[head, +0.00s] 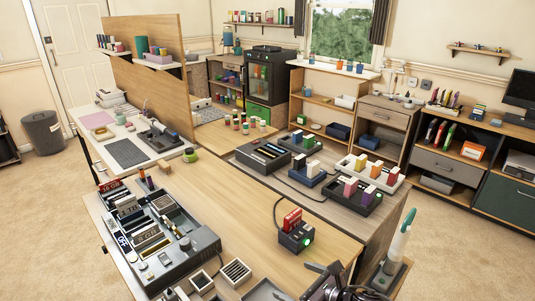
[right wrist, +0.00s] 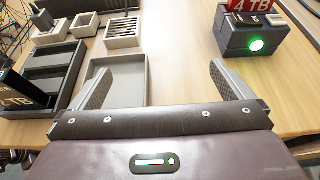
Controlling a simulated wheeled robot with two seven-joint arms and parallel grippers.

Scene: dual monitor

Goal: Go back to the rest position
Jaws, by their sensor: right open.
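My right gripper (head: 326,271) is at the bottom edge of the head view, just in front of the table's near right part. In the right wrist view my right gripper (right wrist: 162,82) has its two fingers wide apart, with nothing between them but a grey shallow tray and bare wood behind. A dark dock (head: 296,238) with a lit green light holds a red drive (head: 292,219) upright. The dock also shows in the right wrist view (right wrist: 252,42), beyond the right finger and apart from it; the drive there reads 4 TB (right wrist: 250,6). My left gripper is not in view.
The empty grey tray (right wrist: 117,82) lies close beyond the fingers. Small white bins (head: 235,272) and a large dark console with labelled drives (head: 184,244) stand to the left. The table's middle (head: 230,205) is clear. A white-and-green bottle-like object (head: 398,246) stands at right.

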